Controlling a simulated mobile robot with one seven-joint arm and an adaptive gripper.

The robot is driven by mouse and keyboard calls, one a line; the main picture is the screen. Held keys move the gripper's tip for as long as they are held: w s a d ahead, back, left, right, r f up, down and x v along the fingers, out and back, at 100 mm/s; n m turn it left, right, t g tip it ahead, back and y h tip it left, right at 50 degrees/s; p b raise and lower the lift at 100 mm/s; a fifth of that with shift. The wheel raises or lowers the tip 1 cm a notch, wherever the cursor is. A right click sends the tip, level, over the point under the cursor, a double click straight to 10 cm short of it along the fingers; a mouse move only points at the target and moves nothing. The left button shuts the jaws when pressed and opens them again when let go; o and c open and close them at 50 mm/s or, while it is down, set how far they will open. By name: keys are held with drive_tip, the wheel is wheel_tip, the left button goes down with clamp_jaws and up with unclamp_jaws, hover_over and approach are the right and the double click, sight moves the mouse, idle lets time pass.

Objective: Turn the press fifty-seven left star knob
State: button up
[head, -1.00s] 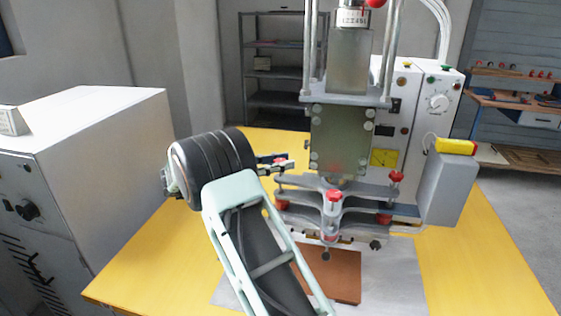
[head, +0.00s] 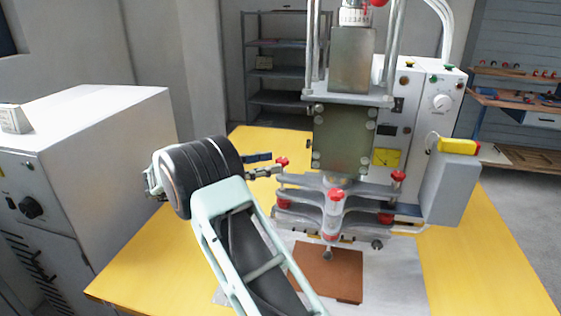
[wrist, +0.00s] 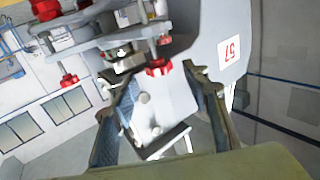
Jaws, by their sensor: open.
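The press (head: 344,140) stands on the yellow table, with a stack of grey plates carrying red star knobs. The left star knob (head: 282,162) is red, at the upper left end of the plates. My gripper (head: 266,165) is open just left of this knob, its fingers pointing right toward it. In the wrist view my gripper (wrist: 160,78) shows two spread fingers. A red star knob (wrist: 158,67) appears between and beyond the fingertips; I cannot tell whether they touch it.
A front red knob (head: 335,195) and a right red knob (head: 398,176) sit on the plates. A brown board (head: 330,271) lies below. A white cabinet (head: 90,135) stands left. A grey box with a yellow top (head: 457,146) is on the right.

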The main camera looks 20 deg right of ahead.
drive_tip(key=a, duration=0.7)
